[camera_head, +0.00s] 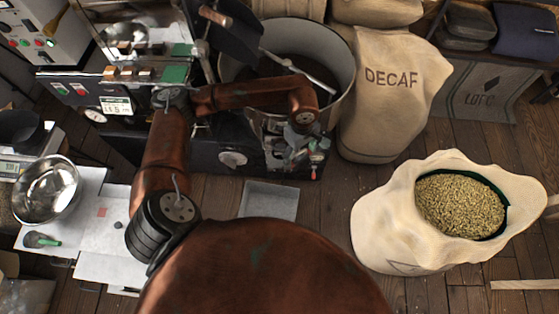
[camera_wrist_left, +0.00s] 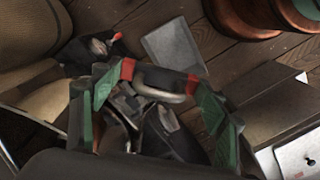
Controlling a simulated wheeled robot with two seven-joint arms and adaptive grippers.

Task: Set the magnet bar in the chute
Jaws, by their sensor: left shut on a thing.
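My left gripper (camera_head: 300,146) hangs in front of the roaster, just below the rim of the round drum. In the left wrist view, its green-padded fingers (camera_wrist_left: 160,80) with red tips are shut on a grey metal handle, which I take to be the magnet bar's (camera_wrist_left: 165,94). Dark parts lie below the handle, and I cannot tell which belong to the bar or to the chute. In the head view the bar is small and mixed in with the gripper. The chute cannot be made out clearly, and whether the bar touches it cannot be told. My right gripper does not show.
The round drum (camera_head: 345,75) stands behind the gripper. A DECAF sack (camera_head: 385,100) is to its right, and an open sack of beans (camera_head: 375,225) is at front right. A grey tray (camera_head: 268,201) lies on the floor below. A steel bowl (camera_head: 47,190) is at left.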

